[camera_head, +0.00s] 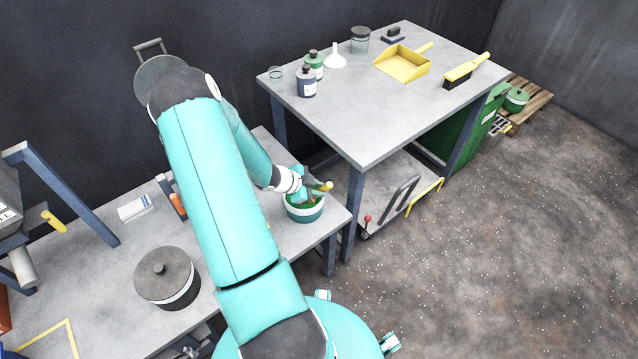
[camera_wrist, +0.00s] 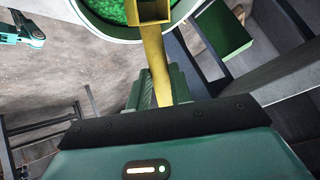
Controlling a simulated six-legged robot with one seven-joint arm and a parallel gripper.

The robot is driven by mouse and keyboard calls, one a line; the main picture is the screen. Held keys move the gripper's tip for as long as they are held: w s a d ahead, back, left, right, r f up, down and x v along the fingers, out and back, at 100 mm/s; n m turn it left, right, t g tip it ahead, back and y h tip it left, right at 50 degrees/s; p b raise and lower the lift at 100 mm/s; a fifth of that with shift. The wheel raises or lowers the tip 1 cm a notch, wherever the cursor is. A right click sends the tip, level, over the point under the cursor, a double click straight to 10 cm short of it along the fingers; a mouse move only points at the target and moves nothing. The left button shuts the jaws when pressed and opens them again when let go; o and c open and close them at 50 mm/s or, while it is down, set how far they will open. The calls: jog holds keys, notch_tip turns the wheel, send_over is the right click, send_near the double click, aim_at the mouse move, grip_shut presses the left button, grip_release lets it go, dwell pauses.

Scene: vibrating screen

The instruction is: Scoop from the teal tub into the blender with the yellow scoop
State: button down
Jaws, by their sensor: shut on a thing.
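The teal tub (camera_head: 305,214) stands near the right end of the lower grey table. Its white rim and green granules (camera_wrist: 107,10) show at the top of the wrist view. My gripper (camera_head: 309,184) is directly above the tub and shut on the yellow scoop (camera_head: 325,187). In the wrist view the scoop's handle (camera_wrist: 154,55) runs up from between my fingers (camera_wrist: 160,86). Its square head overlaps the tub's opening. I cannot tell whether the head touches the granules or holds any. I cannot make out a blender for certain.
A dark-lidded pot (camera_head: 167,278) stands on the lower table, left of my arm. A higher table (camera_head: 365,110) at the right carries bottles, a white funnel, a yellow dustpan (camera_head: 402,63) and a brush (camera_head: 466,71). A wheeled cart (camera_head: 385,195) is beneath it. Open floor lies to the right.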

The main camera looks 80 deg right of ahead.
aim_at(326, 186)
jog(key=shift+w+d+f, duration=0.15)
jog(key=shift+w+f, duration=0.2)
jog(key=shift+w, duration=0.25)
jog(key=shift+w+d+f, duration=0.15)
jog(key=shift+w+f, duration=0.15)
jog(key=shift+w, duration=0.3)
jog(key=shift+s+t, duration=0.2)
jog(key=shift+t, duration=0.2)
jog(key=shift+s+f+m+t, duration=0.15)
jog(key=shift+f+m+t, duration=0.25)
jog(key=shift+t, duration=0.3)
jog(key=shift+s+a+f+m+t+h, duration=0.15)
jog(key=shift+s+f+m+t+h, duration=0.25)
jog(key=shift+t, duration=0.4)
jog(key=shift+s+a+r+m+t, duration=0.1)
jog(key=shift+s+r+m+t, duration=0.05)
jog(key=shift+s+r+t, duration=0.65)
jog(key=shift+s+a+r+m+t, duration=0.2)
jog(key=shift+s+r+t, duration=0.25)
jog(key=shift+r, duration=0.55)
jog(key=shift+s+a+r+m+t, duration=0.15)
jog(key=shift+s+r+t, duration=0.45)
jog(key=shift+r, duration=0.3)
jog(key=shift+d, duration=0.1)
